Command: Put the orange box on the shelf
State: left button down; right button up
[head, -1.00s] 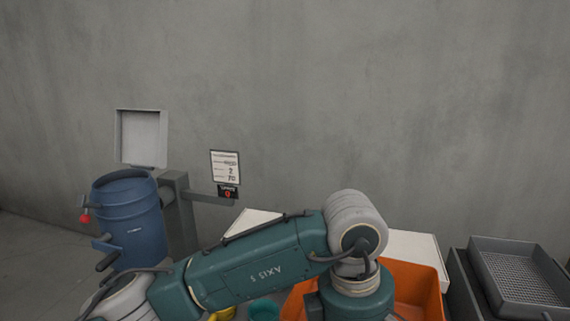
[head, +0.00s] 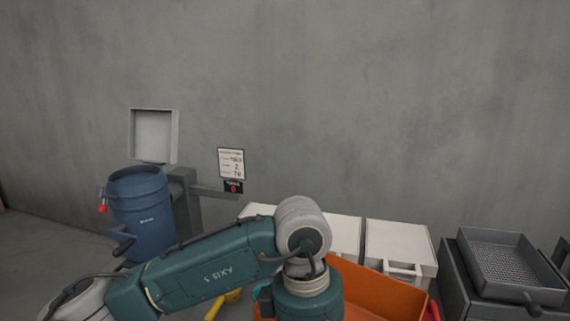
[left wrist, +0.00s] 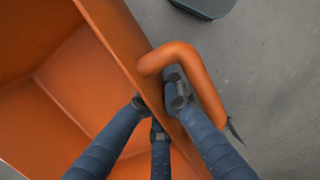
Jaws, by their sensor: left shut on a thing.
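The orange box (head: 380,288) is at the bottom of the head view, partly hidden behind my left arm. It is an open-topped bin, and its inside looks empty where the left wrist view (left wrist: 60,85) shows it. An orange bar handle (left wrist: 205,85) sticks out from its side wall. My left gripper (left wrist: 158,100) is shut on the box at this wall, with fingers on both sides of it and one fingertip inside the handle loop. In the head view its fingers are hidden. My right gripper is not in view. I cannot make out a shelf.
White bins (head: 398,243) stand by the wall behind the box. A grey mesh tray (head: 508,268) sits at the right. A blue barrel (head: 143,215) with a raised lid (head: 153,135) stands at the left. Yellow (head: 225,302) and red (head: 432,311) parts show near the box.

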pick_arm(q)
jog(key=s+a+f+m, duration=0.1)
jog(key=a+m, duration=0.4)
jog(key=a, duration=0.7)
jog(key=s+a+f+m+y, duration=0.1)
jog(key=s+a+m, duration=0.3)
jog(key=a, duration=0.8)
jog(key=shift+s+f+m+g, duration=0.25)
jog(key=shift+f+m, duration=0.35)
jog(key=shift+m, duration=0.3)
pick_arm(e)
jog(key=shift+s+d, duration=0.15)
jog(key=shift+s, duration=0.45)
pick_arm(q)
jog(key=shift+w+a, duration=0.1)
jog(key=shift+a, duration=0.05)
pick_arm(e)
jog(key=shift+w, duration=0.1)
